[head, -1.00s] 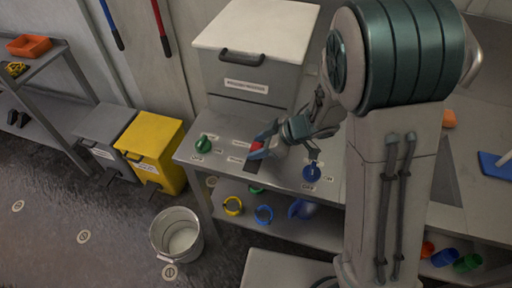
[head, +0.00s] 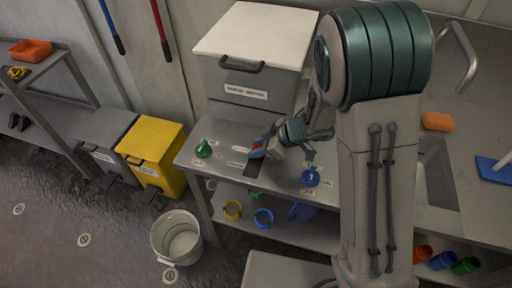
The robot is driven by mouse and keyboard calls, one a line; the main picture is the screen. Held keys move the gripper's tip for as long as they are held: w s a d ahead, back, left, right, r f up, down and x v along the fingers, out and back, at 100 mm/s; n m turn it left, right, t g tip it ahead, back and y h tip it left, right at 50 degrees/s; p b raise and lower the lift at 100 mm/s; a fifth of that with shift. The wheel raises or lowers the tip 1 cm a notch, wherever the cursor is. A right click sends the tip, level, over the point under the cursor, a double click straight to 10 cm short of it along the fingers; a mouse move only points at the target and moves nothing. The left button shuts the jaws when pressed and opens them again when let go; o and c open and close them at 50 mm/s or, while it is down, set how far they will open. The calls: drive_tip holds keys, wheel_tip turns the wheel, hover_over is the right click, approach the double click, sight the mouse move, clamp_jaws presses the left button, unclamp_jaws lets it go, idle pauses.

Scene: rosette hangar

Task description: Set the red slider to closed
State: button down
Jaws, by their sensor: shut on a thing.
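The red slider (head: 257,146) sits on the grey bench panel between a green knob and a blue knob. Only a small part of it shows, between the fingers of my gripper (head: 257,150). My gripper is shut on it, reaching in from the right. A dark slot (head: 253,169) runs from the slider toward the bench's front edge. The slider stands near the slot's far end, though the fingers hide the exact spot. Small white labels (head: 237,164) lie beside the slot, too small to read.
The green knob (head: 203,149) is left of the slider and the blue knob (head: 310,177) is right of it. A lidded grey box (head: 250,75) stands behind. A yellow bin (head: 152,150) and a metal bucket (head: 177,238) stand on the floor at left.

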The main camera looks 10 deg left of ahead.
drive_tip(key=shift+w+d, duration=0.1)
drive_tip(key=shift+w, duration=0.4)
drive_tip(key=c, duration=1)
unclamp_jaws()
drive_tip(key=shift+w, duration=0.15)
drive_tip(key=shift+c, duration=0.2)
drive_tip(key=shift+r, duration=0.1)
drive_tip(key=w+p+v, duration=0.1)
drive_tip(key=p+v, duration=0.1)
drive_tip(key=v, duration=1.1)
drive_tip(key=shift+s+d+r, duration=0.2)
drive_tip(key=shift+s+d, duration=0.1)
drive_tip(key=shift+s, duration=0.25)
